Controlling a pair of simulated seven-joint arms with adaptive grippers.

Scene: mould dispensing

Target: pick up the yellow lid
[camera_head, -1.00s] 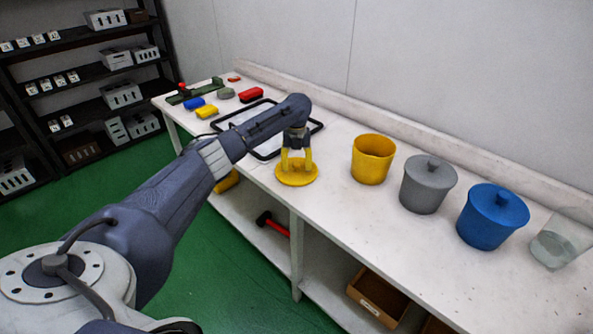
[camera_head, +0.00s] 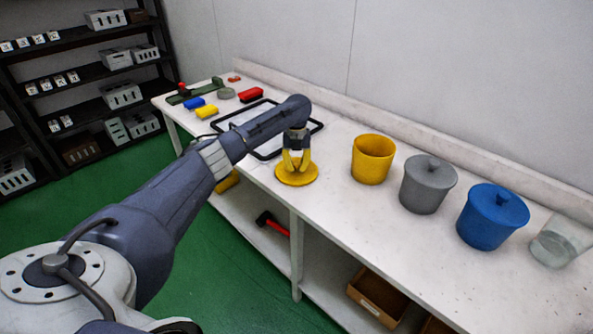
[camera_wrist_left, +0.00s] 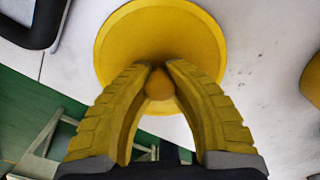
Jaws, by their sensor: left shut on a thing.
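The yellow lid (camera_head: 297,179) lies flat on the white table, near its front edge and left of the open yellow pot (camera_head: 371,163). My left gripper (camera_head: 296,166) points down at the lid from above, with yellow fingers. In the left wrist view, the lid's round disc (camera_wrist_left: 160,30) fills the upper middle. The fingertips of my left gripper (camera_wrist_left: 158,72) close in on the lid's round knob (camera_wrist_left: 160,84) and are shut on it. I cannot tell any gap between the lid and the table. My right gripper is not in view.
A grey lidded pot (camera_head: 426,190), a blue lidded pot (camera_head: 490,218) and a clear container (camera_head: 560,242) stand to the right. A black-rimmed frame (camera_head: 318,127) lies behind my left arm. Small coloured blocks, one red (camera_head: 251,95), lie at the far left. A wall closes the back.

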